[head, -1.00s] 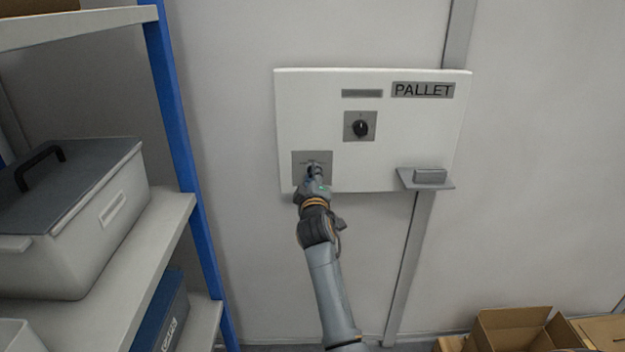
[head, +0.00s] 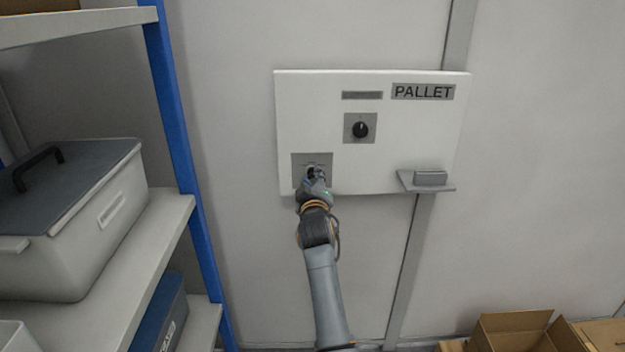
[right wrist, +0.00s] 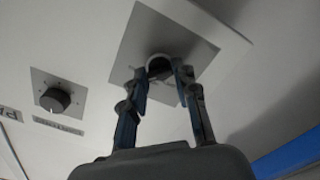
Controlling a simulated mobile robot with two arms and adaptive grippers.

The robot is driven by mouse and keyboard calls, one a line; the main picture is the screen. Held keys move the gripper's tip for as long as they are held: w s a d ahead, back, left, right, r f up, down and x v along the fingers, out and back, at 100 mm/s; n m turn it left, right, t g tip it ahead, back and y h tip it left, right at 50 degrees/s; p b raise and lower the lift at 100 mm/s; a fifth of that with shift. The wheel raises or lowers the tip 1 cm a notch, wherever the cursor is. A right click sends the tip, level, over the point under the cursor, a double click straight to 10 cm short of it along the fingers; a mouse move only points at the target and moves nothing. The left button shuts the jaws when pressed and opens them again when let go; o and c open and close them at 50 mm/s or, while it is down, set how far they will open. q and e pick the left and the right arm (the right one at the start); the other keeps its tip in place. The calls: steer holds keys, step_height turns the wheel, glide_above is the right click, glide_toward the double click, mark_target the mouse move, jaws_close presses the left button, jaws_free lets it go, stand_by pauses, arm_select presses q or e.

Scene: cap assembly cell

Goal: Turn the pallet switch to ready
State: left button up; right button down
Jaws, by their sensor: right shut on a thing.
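The white panel (head: 420,135) labelled PALLET hangs on the wall. At its lower left is a grey square plate (head: 299,161) with a switch at its middle, mostly hidden by my right gripper (head: 316,172). In the right wrist view the two fingers of the right gripper (right wrist: 164,84) are on either side of the small switch knob (right wrist: 159,66) on that plate, shut on it. The knob's pointer position cannot be told. My left gripper is not in view.
A black rotary knob (head: 360,129) on its own grey plate sits up and right of the gripper; it also shows in the right wrist view (right wrist: 55,99). A small ledge (head: 428,182) juts out at the panel's lower right. A blue shelf rack (head: 180,130) stands left. Cardboard boxes (head: 515,335) are at lower right.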

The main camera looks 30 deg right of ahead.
mark_target(312, 137)
steer(key=shift+f, duration=0.15)
steer(key=c, duration=1)
jaws_free()
step_height(312, 137, up, 10)
steer(key=shift+r, duration=0.1)
